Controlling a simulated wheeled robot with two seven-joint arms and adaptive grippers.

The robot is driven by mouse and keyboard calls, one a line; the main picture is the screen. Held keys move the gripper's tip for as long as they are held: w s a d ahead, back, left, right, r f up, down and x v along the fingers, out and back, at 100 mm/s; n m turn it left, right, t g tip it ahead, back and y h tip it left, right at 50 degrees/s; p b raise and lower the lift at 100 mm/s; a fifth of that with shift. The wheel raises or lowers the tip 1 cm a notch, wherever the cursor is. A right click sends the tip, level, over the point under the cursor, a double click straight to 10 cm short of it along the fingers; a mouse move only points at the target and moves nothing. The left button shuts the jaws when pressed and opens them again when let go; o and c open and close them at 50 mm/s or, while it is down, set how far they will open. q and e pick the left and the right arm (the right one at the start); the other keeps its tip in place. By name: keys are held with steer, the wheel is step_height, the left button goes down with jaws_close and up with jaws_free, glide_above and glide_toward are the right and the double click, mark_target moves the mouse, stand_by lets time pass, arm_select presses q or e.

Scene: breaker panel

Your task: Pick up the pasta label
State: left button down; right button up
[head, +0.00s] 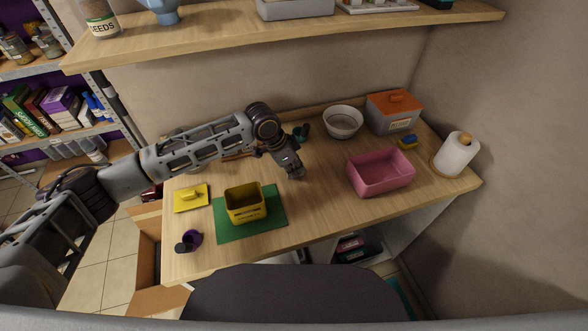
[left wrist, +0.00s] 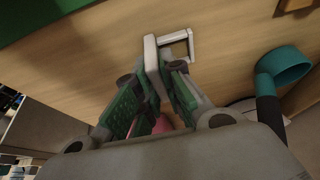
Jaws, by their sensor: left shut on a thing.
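My left gripper (head: 293,172) is low over the middle of the table, between the green mat and the pink bin. In the left wrist view its fingers (left wrist: 154,85) are shut on a small white piece with an open square loop, which I take for the pasta label (left wrist: 151,55). Its printed face does not show. In the head view the label is hidden or too small to make out. I cannot tell whether it still touches the table. My right gripper is in neither view.
A yellow bin (head: 245,212) stands on the green mat (head: 277,205). A yellow lid (head: 191,196), a purple scoop (head: 193,239), a pink bin (head: 381,181), a white bowl (head: 342,122), a teal scoop (left wrist: 284,66), a grey box (head: 392,116) and a paper roll (head: 456,155) surround it. A shelf overhangs the back.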

arm_select(q)
steer(key=shift+r, duration=0.15)
step_height(320, 180, up, 10)
steer(key=shift+f, duration=0.2)
steer(key=shift+r, duration=0.1)
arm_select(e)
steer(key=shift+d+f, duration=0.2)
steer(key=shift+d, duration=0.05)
arm_select(q)
steer(key=c, duration=2.1)
jaws_free()
jaws_close()
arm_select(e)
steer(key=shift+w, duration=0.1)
arm_select(q)
steer(key=shift+r, duration=0.15)
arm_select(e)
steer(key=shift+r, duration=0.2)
arm_select(q)
step_height(320, 180, up, 6)
steer(key=p, duration=0.6)
steer(key=shift+r, duration=0.25)
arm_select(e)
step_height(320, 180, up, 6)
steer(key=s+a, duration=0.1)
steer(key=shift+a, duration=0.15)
